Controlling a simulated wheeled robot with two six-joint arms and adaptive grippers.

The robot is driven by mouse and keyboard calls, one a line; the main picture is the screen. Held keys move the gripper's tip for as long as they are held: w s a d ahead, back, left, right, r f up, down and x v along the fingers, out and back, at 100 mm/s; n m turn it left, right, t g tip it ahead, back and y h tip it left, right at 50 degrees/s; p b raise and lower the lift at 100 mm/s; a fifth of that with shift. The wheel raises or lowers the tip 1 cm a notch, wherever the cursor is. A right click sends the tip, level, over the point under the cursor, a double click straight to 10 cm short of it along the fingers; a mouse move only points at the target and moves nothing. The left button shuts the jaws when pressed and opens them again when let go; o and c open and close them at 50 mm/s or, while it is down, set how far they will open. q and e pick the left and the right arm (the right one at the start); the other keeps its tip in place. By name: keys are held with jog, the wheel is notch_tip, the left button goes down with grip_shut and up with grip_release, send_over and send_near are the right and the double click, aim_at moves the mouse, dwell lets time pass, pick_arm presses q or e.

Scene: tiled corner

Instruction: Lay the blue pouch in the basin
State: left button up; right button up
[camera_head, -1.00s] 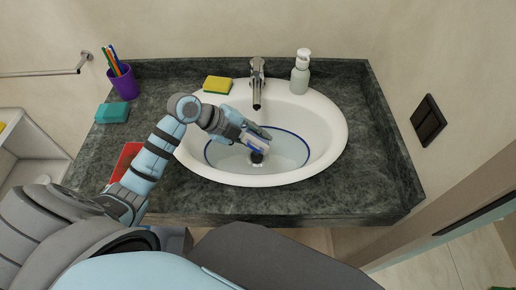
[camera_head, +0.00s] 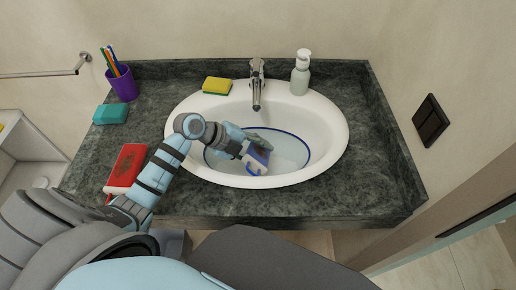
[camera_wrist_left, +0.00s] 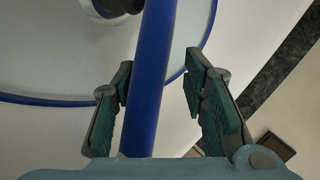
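The white basin (camera_head: 338,135) with a blue ring inside is set in the dark stone counter. My left gripper (camera_head: 258,150) is over the front part of the basin. The blue pouch (camera_head: 259,156) is at its fingertips, partly hidden by the gripper, with a pale part also showing. In the left wrist view the pouch (camera_wrist_left: 150,80) appears edge-on as a blue strip between the fingers (camera_wrist_left: 158,85). The fingers are spread, with a clear gap on the right side and the left finger close to it. I cannot tell whether the pouch touches the basin floor. My right gripper is out of view.
The faucet (camera_head: 257,82) stands behind the basin, with a soap dispenser (camera_head: 300,72) to its right and a yellow sponge (camera_head: 217,86) to its left. A purple cup (camera_head: 124,84), a teal block (camera_head: 111,114) and a red item (camera_head: 127,167) are at left. The right counter is clear.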

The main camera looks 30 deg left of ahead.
pick_arm(q)
jog(key=shift+s+a+r, duration=0.1)
jog(key=shift+a+r, duration=0.05)
jog(key=shift+r, duration=0.3)
jog(key=p+v, duration=0.1)
jog(key=v, duration=1)
jog(key=shift+r+p, duration=0.25)
jog(key=shift+p, duration=0.1)
jog(key=shift+a+r, duration=0.1)
